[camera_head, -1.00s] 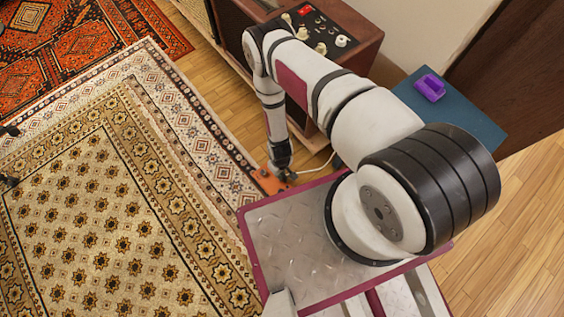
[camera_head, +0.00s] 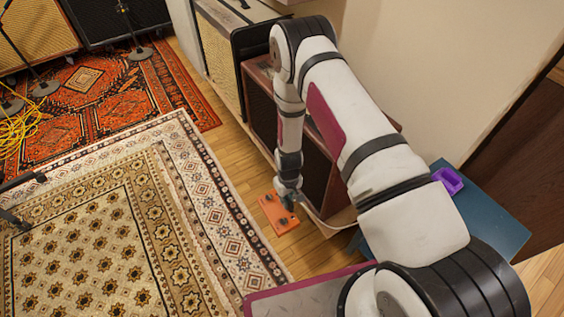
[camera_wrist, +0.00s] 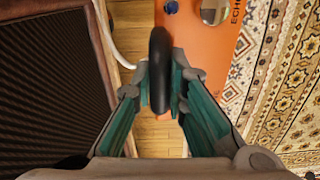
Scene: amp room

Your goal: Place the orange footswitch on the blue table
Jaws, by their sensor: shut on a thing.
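The orange footswitch (camera_head: 275,213) is a flat plate with dark knobs, beside the rug edge at the foot of the wooden cabinet. I cannot tell whether it touches the floor. My gripper (camera_head: 288,194) points down at its right part. In the wrist view my gripper (camera_wrist: 162,92) is shut around a black upright part at the end of the orange footswitch (camera_wrist: 207,50). Its lettered face shows there, partly cut off by the frame. The blue table (camera_head: 492,222) stands at the right, partly hidden behind my arm.
A purple open box (camera_head: 447,181) sits on the blue table toward its back; the table's right part is bare. The wooden cabinet (camera_head: 262,112) stands close behind my gripper. A white cable (camera_wrist: 112,45) runs beside the footswitch. The patterned rug (camera_head: 110,240) covers the floor at left.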

